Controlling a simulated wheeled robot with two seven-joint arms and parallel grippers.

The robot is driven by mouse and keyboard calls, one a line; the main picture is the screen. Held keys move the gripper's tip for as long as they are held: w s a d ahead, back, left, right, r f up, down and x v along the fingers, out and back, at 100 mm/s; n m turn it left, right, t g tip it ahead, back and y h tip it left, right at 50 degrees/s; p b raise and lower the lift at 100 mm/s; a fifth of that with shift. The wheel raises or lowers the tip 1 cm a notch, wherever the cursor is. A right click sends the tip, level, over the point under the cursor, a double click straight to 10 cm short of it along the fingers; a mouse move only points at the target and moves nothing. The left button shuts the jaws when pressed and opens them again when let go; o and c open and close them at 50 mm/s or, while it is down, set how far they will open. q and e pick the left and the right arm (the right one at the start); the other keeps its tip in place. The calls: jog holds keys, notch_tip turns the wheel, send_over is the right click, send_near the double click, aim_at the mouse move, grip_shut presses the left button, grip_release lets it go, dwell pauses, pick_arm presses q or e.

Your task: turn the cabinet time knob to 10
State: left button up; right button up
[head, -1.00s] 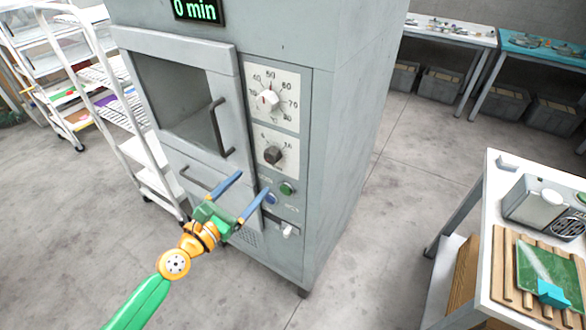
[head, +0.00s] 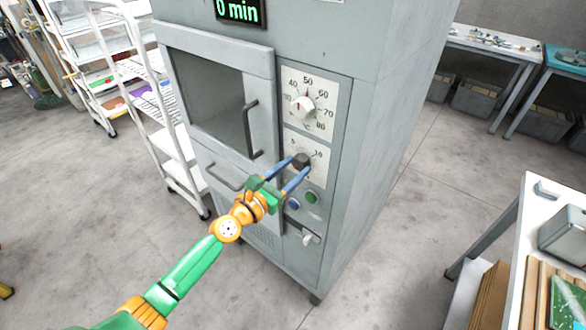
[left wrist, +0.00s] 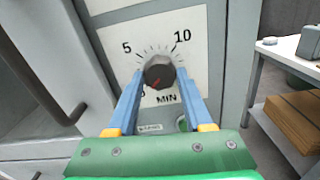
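The dark time knob (head: 301,161) sits on the lower white dial plate of the grey cabinet (head: 375,120). In the left wrist view the knob (left wrist: 159,72) has a red mark pointing down-left toward 0, with 5 at upper left, 10 at upper right and MIN below. The display (head: 239,11) reads 0 min. My left gripper (head: 297,166) is open, its blue fingertips at either side of the knob's lower part; whether they touch it is unclear. In the left wrist view the left gripper (left wrist: 160,85) appears empty. My right gripper is not in view.
The temperature knob (head: 303,106) is above the time knob. Green (head: 312,197) and blue (head: 293,204) buttons and a white switch (head: 309,238) are below. The door handle (head: 250,130) juts out at left. A white table (head: 535,200) stands at right.

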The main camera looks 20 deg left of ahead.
pick_arm(q)
grip_shut()
